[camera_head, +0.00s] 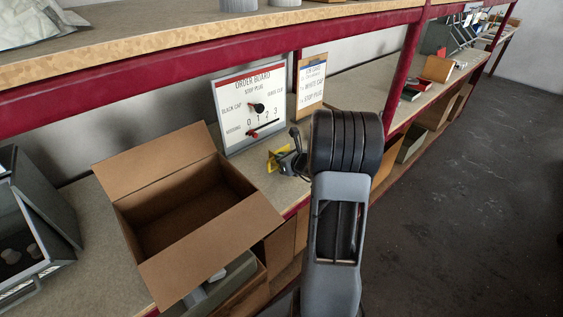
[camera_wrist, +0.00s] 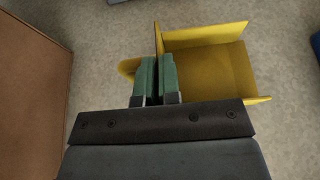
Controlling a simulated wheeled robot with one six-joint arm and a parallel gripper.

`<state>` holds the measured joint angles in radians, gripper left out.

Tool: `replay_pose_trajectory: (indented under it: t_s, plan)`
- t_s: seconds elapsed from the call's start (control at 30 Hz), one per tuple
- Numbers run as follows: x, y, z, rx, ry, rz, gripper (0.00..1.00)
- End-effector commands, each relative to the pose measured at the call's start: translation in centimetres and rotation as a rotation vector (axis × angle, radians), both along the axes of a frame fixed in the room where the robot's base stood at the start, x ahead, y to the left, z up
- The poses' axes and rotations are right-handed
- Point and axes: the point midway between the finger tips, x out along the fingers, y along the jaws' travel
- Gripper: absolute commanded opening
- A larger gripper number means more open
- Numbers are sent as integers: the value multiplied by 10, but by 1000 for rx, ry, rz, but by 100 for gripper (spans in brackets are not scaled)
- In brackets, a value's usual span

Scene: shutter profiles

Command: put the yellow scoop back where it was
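The yellow scoop (camera_head: 273,158) is at the counter, in front of the order board, partly hidden by my gripper (camera_head: 290,160). In the wrist view the scoop (camera_wrist: 212,66) has an open tray to the right and a rounded yellow part (camera_wrist: 128,67) to the left. My gripper's green fingers (camera_wrist: 157,78) are close together, one on each side of the scoop's thin upright wall, and look shut on it. I cannot tell whether the scoop touches the counter.
An open, empty-looking cardboard box (camera_head: 185,205) stands left of the scoop. The order board (camera_head: 250,108) and a clipboard (camera_head: 311,82) stand behind. A shelf (camera_head: 200,32) overhangs the counter. A grey case (camera_head: 38,225) is at far left. Bare counter (camera_head: 290,190) shows near the scoop.

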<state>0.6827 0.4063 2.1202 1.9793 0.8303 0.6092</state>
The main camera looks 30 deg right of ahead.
Motion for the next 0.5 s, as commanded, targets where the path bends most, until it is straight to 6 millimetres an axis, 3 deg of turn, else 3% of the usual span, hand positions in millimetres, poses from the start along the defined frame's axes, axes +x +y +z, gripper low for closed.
replay_pose_trajectory:
  t_s: [0.5]
  plan:
    - [0, -1, -12, -1, -1, -2, 0]
